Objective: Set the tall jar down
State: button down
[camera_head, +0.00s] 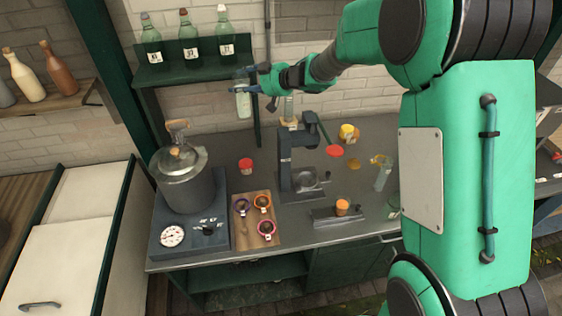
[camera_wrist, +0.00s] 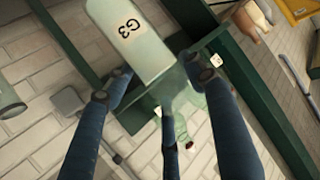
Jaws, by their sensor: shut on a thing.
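The tall jar (camera_head: 243,103) is pale green glass and hangs upright below my gripper (camera_head: 256,80), to the right of the green shelf and above the counter. In the wrist view the jar (camera_wrist: 132,40) shows large, with a label reading G3. My gripper (camera_wrist: 165,85) is shut on its narrow neck end, with dark blue fingers around it. The jar's base is in the air, touching nothing that I can make out. The green wall shelf (camera_head: 195,70) carries three similar corked bottles (camera_head: 190,45).
The grey counter (camera_head: 330,240) holds a metal pot (camera_head: 184,180), a mat with three cups (camera_head: 263,228), a black press (camera_head: 290,160), a red-lidded jar (camera_head: 246,165) and a clear glass (camera_head: 383,175). The shelf's right end, beside the held jar, looks bare.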

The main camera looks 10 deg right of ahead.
jog(key=w+d+f+n+g+y+p, duration=0.15)
jog(key=d+f, duration=0.25)
jog(key=d, duration=0.9)
jog(key=w+d+f+n+p, duration=0.15)
jog(key=d+f, duration=0.25)
jog(key=d, duration=0.8)
jog(key=s+d+f+g+b, duration=0.1)
jog(key=s+d+f, duration=0.4)
jog(key=f, duration=0.4)
jog(key=shift+n+g+y, duration=0.7)
jog(key=shift+g+y, duration=0.05)
jog(key=a+f, duration=0.1)
jog(key=s+a+f+b, duration=0.1)
jog(key=f, duration=0.1)
jog(key=a+f+b, duration=0.1)
jog(key=shift+s+a+f, duration=0.2)
jog(key=shift+s+a, duration=0.1)
jog(key=shift+s, duration=0.05)
jog(key=f+b+x, duration=0.1)
jog(key=x, duration=1)
jog(key=shift+f, duration=0.15)
